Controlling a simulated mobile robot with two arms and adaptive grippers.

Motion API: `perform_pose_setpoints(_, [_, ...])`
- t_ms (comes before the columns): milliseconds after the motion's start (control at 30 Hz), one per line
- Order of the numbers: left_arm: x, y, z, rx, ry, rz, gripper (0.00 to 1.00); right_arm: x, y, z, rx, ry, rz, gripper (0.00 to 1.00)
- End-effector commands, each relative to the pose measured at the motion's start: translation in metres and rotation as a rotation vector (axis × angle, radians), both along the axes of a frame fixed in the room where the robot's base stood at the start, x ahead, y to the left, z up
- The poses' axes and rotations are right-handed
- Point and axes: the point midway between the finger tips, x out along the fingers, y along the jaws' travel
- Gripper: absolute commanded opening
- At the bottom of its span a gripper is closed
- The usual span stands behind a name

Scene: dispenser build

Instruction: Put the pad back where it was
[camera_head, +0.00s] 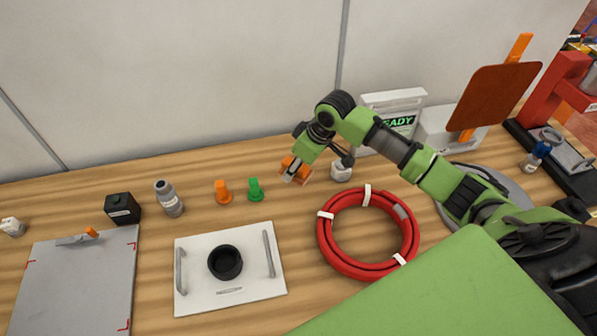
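A flat brown pad-like plate (497,96) with an orange strip above and below it stands tilted at the upper right, by a white box. I cannot tell whether this is the pad. A grey mat (70,290) with red corner marks lies at the far left. A white plate (188,285) with two handles lies at front centre-left, with a black round cup (225,262) on it. My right gripper (290,174) is low over the back of the table, between a green peg (255,190) and a small white jar (342,168). Orange shows at its fingertips; its opening is unclear. My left gripper is out of view.
A red coiled hose (325,240) lies right of the white plate. An orange peg (222,192), grey bottle (169,199) and black box (122,209) stand along the back. A READY display (395,103) and red press (560,90) stand at right.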

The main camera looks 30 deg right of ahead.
Motion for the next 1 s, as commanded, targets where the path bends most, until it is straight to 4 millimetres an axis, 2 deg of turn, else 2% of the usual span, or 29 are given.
perform_pose_setpoints(100, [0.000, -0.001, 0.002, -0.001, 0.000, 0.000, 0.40, 0.007, -0.008, -0.012, 0.000, 0.001, -0.001, 0.24])
perform_pose_setpoints(267, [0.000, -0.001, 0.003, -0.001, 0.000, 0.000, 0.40, 0.011, -0.013, -0.021, -0.001, 0.001, 0.000, 0.24])
perform_pose_setpoints(500, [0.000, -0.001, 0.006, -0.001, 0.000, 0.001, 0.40, 0.012, -0.015, -0.051, 0.000, 0.001, 0.000, 0.24])
perform_pose_setpoints(933, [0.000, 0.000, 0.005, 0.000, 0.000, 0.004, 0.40, 0.012, -0.015, -0.058, 0.000, 0.000, 0.000, 0.24])
perform_pose_setpoints(967, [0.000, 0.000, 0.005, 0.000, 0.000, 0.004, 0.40, 0.013, -0.015, -0.058, -0.001, -0.001, 0.001, 0.49])
perform_pose_setpoints(1000, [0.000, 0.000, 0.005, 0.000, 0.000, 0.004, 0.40, 0.012, -0.015, -0.057, -0.002, 0.000, 0.001, 0.58])
